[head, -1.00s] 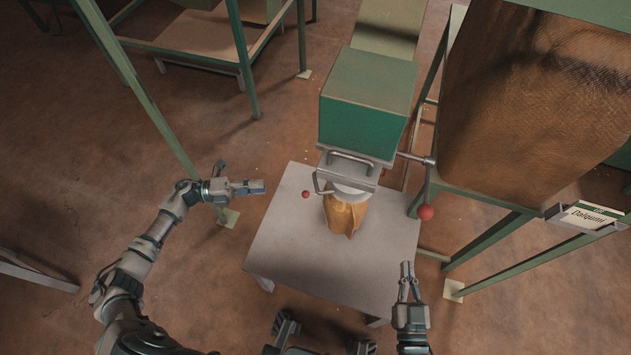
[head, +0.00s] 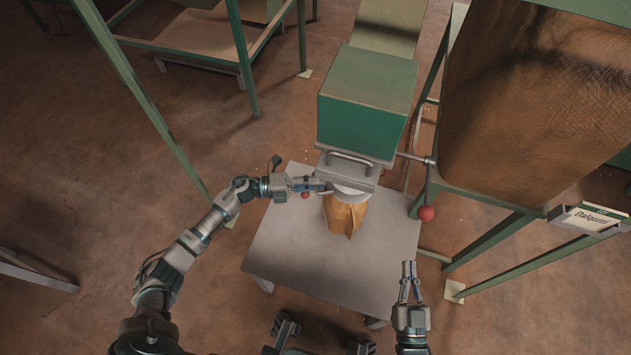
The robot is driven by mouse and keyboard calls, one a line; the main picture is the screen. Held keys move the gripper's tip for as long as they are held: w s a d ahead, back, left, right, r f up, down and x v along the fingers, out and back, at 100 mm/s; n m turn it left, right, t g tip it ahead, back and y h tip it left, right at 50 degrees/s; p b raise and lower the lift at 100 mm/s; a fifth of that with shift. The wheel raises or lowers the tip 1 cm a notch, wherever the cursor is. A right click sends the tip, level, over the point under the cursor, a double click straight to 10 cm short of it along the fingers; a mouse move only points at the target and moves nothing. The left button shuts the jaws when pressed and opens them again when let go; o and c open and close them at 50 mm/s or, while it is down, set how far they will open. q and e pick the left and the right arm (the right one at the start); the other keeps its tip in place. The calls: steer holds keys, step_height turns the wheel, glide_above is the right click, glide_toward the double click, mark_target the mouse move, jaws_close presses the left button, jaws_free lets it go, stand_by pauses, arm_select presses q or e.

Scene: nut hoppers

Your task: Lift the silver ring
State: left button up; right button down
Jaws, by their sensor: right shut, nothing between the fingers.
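The silver ring (head: 352,192) sits around the mouth of the brown bag (head: 345,215), under the spout of the green hopper box (head: 365,115). Its left side is partly hidden by my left gripper (head: 322,186). The small side handle at its left is mostly covered by the fingers. My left gripper is at that handle; I cannot tell whether it touches it or how far its fingers are apart. My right gripper (head: 408,266) is shut and empty, near the right edge of the table, well apart from the ring.
The grey table (head: 285,245) carries the bag and has free room at its front and left. A red ball knob (head: 426,213) hangs on a lever right of the hopper. A smaller red knob (head: 305,195) shows just below my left fingers. Green frame legs (head: 490,240) stand at right.

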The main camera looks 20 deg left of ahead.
arm_select(q)
steer(key=shift+d, duration=0.1)
jaws_close()
